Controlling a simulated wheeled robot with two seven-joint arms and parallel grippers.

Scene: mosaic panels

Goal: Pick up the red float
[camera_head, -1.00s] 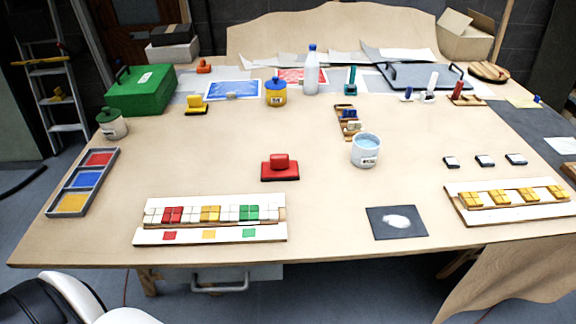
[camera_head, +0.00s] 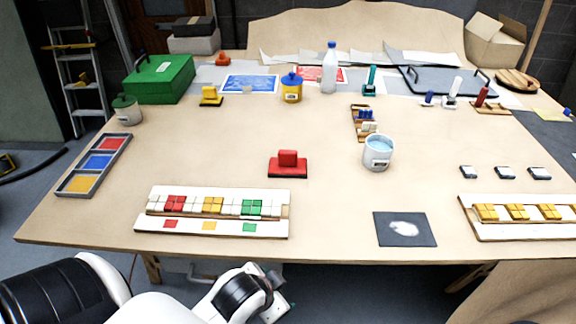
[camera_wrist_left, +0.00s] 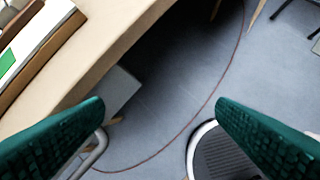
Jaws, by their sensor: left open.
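The red float (camera_head: 288,163), a red block handle on a flat dark-edged red base, lies near the middle of the table in the head view. My left arm comes in at the bottom left, in front of the table edge, with its wrist well short of the float. In the left wrist view my left gripper (camera_wrist_left: 160,103) is open, with two green-padded fingers wide apart and nothing between them. That view shows the floor and table edge, not the float. My right gripper is not in view.
A mosaic strip board (camera_head: 212,228) lies between the float and the front table edge (camera_head: 340,259). A white bucket (camera_head: 378,152) stands right of the float, and a dark square plate (camera_head: 404,229) lies front right. A yellow float (camera_head: 210,96) is farther back left. The table around the red float is clear.

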